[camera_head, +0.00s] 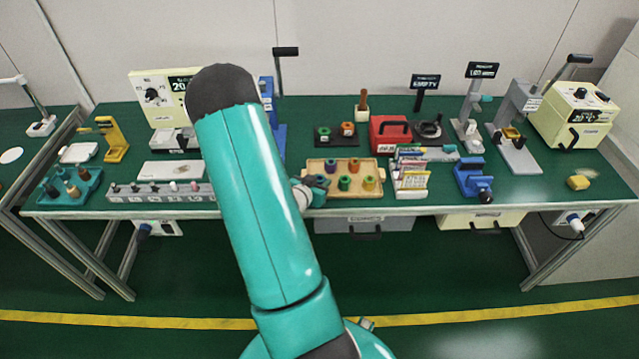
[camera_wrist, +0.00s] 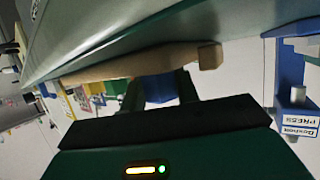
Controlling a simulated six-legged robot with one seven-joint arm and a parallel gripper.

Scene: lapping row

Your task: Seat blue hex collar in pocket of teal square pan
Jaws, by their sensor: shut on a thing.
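My gripper (camera_wrist: 160,90) shows in the wrist view with its two dark fingers shut on a blue piece, the blue hex collar (camera_wrist: 158,88). The collar's far side and underside are hidden. In the head view my gripper (camera_head: 312,188) is small, at the left front corner of a wooden tray, partly hidden by my teal arm. I cannot tell there whether the collar touches the tray. A teal tray (camera_head: 83,195) with several dark and tan knobs stands at the bench's left end. I cannot tell whether it is the teal square pan; no other pan is clear.
The wooden tray (camera_head: 367,193) holds several coloured collars; its edge runs close behind the fingers in the wrist view (camera_wrist: 120,69). A red box (camera_head: 390,134), upright cards (camera_head: 411,180) and a blue clamp (camera_head: 472,178) stand to its right.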

